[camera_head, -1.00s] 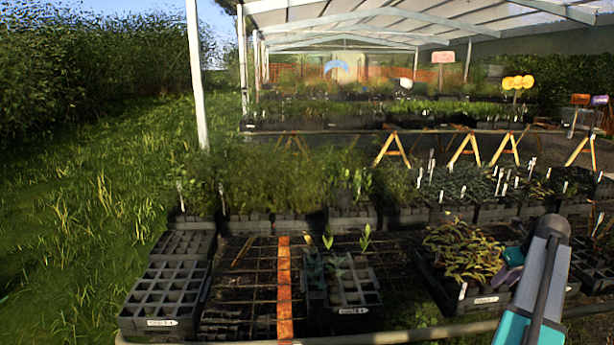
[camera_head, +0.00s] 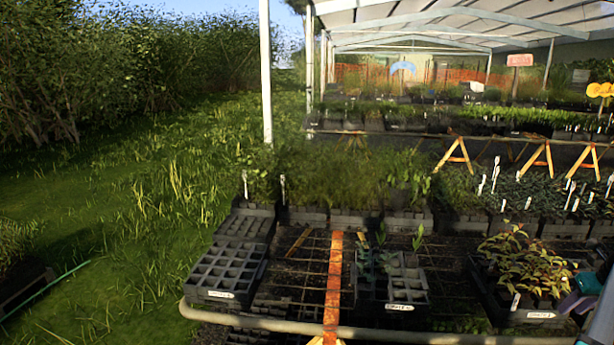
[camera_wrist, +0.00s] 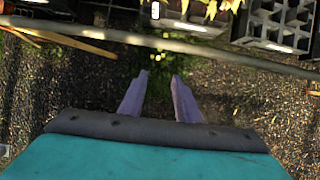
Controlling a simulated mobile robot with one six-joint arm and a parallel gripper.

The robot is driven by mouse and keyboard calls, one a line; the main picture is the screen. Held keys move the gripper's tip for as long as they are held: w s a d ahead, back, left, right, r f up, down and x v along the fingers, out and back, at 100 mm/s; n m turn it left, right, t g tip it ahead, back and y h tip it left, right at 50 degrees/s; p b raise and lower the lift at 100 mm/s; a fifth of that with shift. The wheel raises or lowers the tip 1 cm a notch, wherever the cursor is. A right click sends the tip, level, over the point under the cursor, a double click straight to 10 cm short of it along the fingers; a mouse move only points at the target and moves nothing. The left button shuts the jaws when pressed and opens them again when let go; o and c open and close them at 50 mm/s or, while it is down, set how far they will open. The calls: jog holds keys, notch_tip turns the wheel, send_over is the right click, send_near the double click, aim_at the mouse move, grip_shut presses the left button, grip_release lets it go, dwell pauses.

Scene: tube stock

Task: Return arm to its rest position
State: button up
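My arm shows at the right edge of the head view, mostly cut off. My gripper (camera_wrist: 158,98) shows in the wrist view with two purple fingers spread apart and nothing between them. It points down over gravelly ground, short of the bench rail. In the head view a purple part of the gripper (camera_head: 570,302) shows at the far right, beside a tray of leafy plants (camera_head: 540,316).
A grey rail (camera_head: 400,334) runs along the front of the bench. An empty black cell tray (camera_head: 225,272) stands at left, and a tray with a few seedlings (camera_head: 405,290) right of the orange strip (camera_head: 333,285). Grass (camera_head: 130,230) lies open at left.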

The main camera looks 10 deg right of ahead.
jog(key=w+a+f+n+g+y, duration=0.1)
jog(key=w+a+f+n+y, duration=0.2)
jog(key=w+a+f, duration=1.25)
jog(key=a+f+n+g, duration=0.1)
jog(key=a+f, duration=0.4)
jog(key=a, duration=0.3)
jog(key=a+f+n+g+y, duration=0.1)
jog(key=a+f+n, duration=0.1)
jog(key=a+f, duration=0.5)
jog(key=a+f+n+g, duration=0.1)
jog(key=a+f, duration=0.2)
jog(key=a, duration=0.7)
jog(key=s+a+f+n+g, duration=0.2)
jog(key=s+a+f+n, duration=0.4)
jog(key=a, duration=0.4)
jog(key=s+a+f+n+g, duration=0.2)
jog(key=s+a+f+n, duration=0.1)
jog(key=s+a+f, duration=0.65)
jog(key=s+a+f+n+g+h, duration=0.1)
jog(key=s+a+f+n, duration=0.1)
jog(key=s+n, duration=0.6)
jog(key=s+a+f+n+g+h, duration=0.1)
jog(key=s+a+n, duration=0.3)
jog(key=s+n, duration=0.4)
jog(key=n, duration=0.7)
jog(key=shift+a+f+n+h, duration=0.3)
jog(key=shift+f, duration=0.05)
